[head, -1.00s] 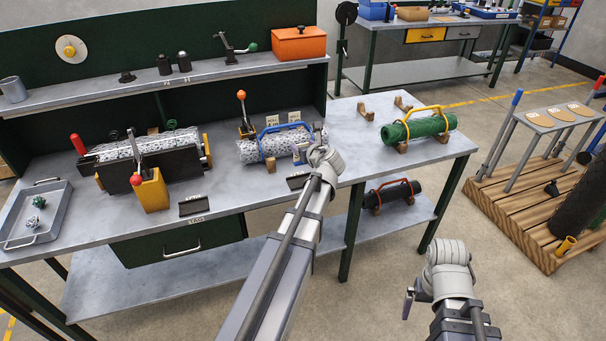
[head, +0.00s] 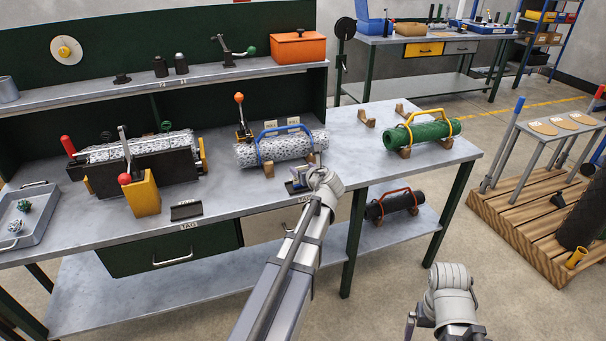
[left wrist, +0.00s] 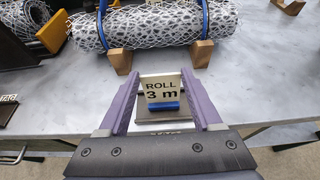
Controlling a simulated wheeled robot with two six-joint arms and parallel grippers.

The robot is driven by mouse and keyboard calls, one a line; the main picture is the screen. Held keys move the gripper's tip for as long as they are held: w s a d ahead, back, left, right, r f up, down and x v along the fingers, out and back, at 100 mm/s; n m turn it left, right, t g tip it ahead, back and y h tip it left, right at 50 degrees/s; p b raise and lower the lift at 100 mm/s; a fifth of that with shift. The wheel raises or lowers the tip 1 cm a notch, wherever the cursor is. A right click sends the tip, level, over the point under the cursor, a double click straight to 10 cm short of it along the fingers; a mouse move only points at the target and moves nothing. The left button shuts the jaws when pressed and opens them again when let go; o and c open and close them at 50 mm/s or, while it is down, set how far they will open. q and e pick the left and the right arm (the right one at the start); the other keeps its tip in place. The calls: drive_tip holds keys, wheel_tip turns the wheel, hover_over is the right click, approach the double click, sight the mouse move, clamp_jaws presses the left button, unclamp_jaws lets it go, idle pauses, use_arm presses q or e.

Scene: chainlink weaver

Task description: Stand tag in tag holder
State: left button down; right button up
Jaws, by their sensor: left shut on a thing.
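My left gripper (head: 297,186) is at the bench's front edge, in front of the white mesh roll (head: 280,148). In the left wrist view the purple fingers (left wrist: 160,100) are shut on a pale tag (left wrist: 160,88) reading "ROLL 3 m", with a blue strip at its bottom. The tag is upright, over a tag holder (left wrist: 155,115) whose flat plate shows below it. I cannot tell whether the tag touches the holder. My right gripper (head: 410,326) is only partly in view at the bottom.
The white roll rests on wooden blocks behind the holder, with two tags (head: 281,123) behind it. A black fixture with a yellow block (head: 143,196) stands left. A green roll (head: 422,134) lies right. The bench top is clear between the green roll and my left gripper.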

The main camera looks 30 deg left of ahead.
use_arm(q)
drive_tip(key=shift+f, duration=0.1)
drive_tip(key=shift+c, duration=0.3)
unclamp_jaws()
drive_tip(key=shift+s+d+r, duration=0.1)
drive_tip(key=shift+r, duration=0.25)
drive_tip(key=p+v, duration=0.4)
drive_tip(key=v, duration=0.7)
drive_tip(key=shift+s+d+p, duration=0.2)
drive_tip(key=shift+d+p, duration=0.05)
drive_tip(key=shift+p, duration=0.05)
